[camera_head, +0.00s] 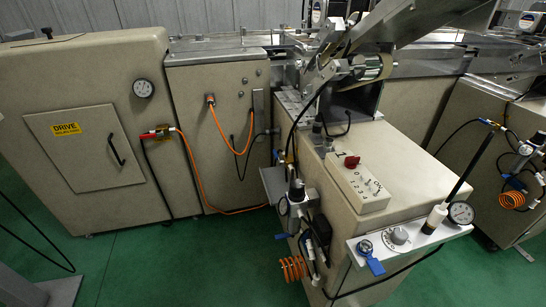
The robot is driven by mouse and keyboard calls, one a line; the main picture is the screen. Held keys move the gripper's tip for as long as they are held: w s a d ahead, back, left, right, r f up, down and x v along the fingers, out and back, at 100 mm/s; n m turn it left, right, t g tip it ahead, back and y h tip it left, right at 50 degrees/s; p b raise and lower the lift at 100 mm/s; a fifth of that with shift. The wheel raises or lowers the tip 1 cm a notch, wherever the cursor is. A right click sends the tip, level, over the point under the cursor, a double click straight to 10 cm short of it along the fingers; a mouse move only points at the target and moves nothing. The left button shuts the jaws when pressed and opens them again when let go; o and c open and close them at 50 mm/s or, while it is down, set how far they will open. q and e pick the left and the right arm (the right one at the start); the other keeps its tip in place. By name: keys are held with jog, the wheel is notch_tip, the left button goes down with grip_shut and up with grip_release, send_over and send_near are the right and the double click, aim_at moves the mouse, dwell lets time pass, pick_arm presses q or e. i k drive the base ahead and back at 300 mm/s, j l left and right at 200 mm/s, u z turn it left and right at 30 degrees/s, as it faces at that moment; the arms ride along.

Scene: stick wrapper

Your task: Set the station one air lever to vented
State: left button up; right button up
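A blue lever (375,265) hangs from a round fitting (365,247) on a light metal panel (412,246) at the front of the near station cabinet (385,160). The lever points down and slightly right. Whether it is the station one air lever I cannot tell, as I can read no label beside it. A red valve-like part (157,134) also shows on the machine at the left. Neither of my grippers is in view.
A grey knob (399,236), a pressure gauge (460,213) and a black rod with a white base (435,218) sit on the panel. Air fittings and an orange coiled hose (294,269) are left of it. The green floor (190,265) in front is mostly clear.

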aim_at(275, 155)
jog(key=i+j, duration=0.1)
jog(key=j, duration=0.35)
jog(key=j+u, duration=0.15)
jog(key=j, duration=0.25)
jog(key=i+j, duration=0.2)
jog(key=j, duration=0.25)
jog(key=i+j+u, duration=0.1)
jog(key=j, duration=0.3)
jog(key=i+j, duration=0.1)
jog(key=j, duration=0.3)
jog(key=u, duration=0.05)
